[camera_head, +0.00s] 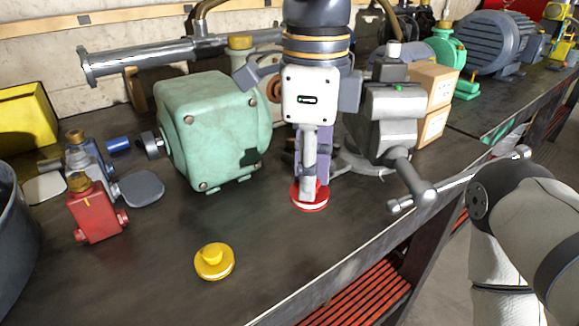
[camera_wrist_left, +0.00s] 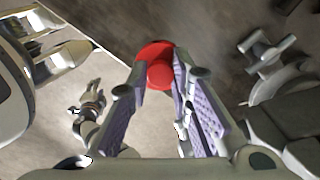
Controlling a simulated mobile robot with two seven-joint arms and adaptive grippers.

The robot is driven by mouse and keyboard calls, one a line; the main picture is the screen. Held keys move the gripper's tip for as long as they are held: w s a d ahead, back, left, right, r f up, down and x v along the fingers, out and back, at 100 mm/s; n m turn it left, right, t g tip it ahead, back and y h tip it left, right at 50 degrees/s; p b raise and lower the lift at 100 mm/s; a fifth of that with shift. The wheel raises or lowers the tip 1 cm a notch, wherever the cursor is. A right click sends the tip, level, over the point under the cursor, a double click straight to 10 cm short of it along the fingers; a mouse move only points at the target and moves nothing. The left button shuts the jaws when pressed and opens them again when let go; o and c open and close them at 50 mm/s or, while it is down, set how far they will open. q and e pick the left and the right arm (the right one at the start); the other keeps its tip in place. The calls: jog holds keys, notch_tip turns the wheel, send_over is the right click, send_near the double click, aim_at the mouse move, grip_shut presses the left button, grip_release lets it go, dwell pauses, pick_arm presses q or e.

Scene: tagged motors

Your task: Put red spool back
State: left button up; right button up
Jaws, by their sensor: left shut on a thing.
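The red spool (camera_head: 311,202) is a round red piece with a pale band around its rim, at the bench's middle. My left gripper (camera_head: 310,172) reaches down to it from above and is shut on it. In the left wrist view the spool's red knob (camera_wrist_left: 160,74) sits between the purple-padded finger ends of the left gripper (camera_wrist_left: 160,85). The fingers hide part of the spool. I cannot tell whether its underside touches the bench. My right arm shows at the lower right of the head view, but its gripper does not show.
A yellow spool (camera_head: 214,263) lies on the bench in front. A green motor housing (camera_head: 215,130) stands left of the gripper, and a grey vise (camera_head: 388,125) stands close on its right. A red tagged block (camera_head: 97,212) is farther left. The bench's front edge runs diagonally nearby.

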pick_arm(q)
jog(key=f, duration=0.1)
jog(key=w+a+f, duration=0.2)
jog(key=shift+f, duration=0.25)
jog(key=f, duration=0.3)
jog(key=shift+w+a+f, duration=0.15)
jog(key=shift+a+f, duration=0.1)
jog(key=shift+f, duration=0.1)
jog(key=o, duration=0.9)
jog(key=shift+f, duration=0.1)
notch_tip(320, 180, up, 12)
jog(key=shift+r, duration=0.15)
